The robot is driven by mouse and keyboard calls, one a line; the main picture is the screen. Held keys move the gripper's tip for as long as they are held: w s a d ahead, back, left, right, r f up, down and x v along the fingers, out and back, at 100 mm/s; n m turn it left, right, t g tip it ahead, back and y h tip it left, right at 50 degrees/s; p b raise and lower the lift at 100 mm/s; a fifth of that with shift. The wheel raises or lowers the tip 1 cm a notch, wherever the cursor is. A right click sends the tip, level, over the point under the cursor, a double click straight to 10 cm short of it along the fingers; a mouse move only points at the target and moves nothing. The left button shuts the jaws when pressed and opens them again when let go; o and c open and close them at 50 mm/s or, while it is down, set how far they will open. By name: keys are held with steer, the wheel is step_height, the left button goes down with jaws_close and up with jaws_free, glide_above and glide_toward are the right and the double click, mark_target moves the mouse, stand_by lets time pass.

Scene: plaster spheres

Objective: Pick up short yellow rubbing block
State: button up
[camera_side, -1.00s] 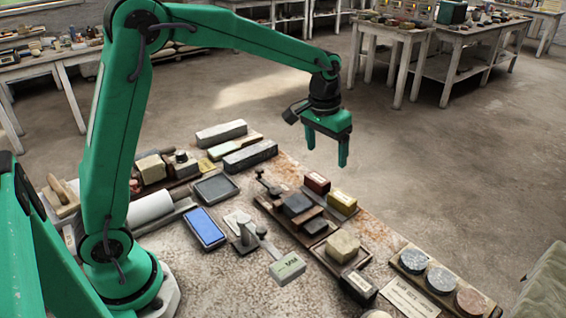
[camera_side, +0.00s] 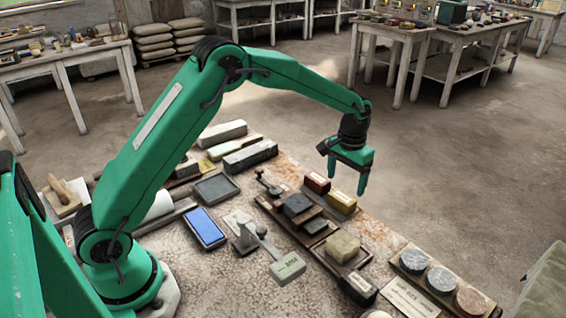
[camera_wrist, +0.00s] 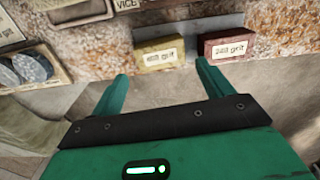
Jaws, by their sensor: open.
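The short yellow rubbing block (camera_side: 342,202) lies near the far edge of the stone table, beside a dark red block (camera_side: 317,183). In the wrist view the yellow block (camera_wrist: 160,57) has a white label and sits just beyond my fingertips, sideways between them. The red block (camera_wrist: 226,45) is to its right there. My gripper (camera_side: 349,187) points down, open and empty, above and slightly past the yellow block.
A tray (camera_side: 281,224) with several dark and tan blocks stands close to the yellow block. A board with round discs (camera_side: 426,281) is at the lower right. Longer stones (camera_side: 250,156) lie at the back left. The floor beyond the table edge is clear.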

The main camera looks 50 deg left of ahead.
mark_target(343, 197)
steer(key=shift+s+f, duration=0.1)
steer(key=shift+f, duration=3.35)
steer(key=c, duration=0.9)
steer(key=shift+r, duration=0.2)
steer(key=shift+r, duration=0.55)
steer(key=r, duration=0.3)
steer(key=shift+s+d+r, duration=0.1)
steer(key=shift+s+d, duration=0.1)
steer(key=shift+d, duration=0.15)
steer(key=s+d+r, duration=0.6)
steer(key=d, duration=0.2)
steer(key=shift+s+d+r, duration=0.2)
steer(key=shift+s+d, duration=0.05)
steer(key=shift+d, duration=0.1)
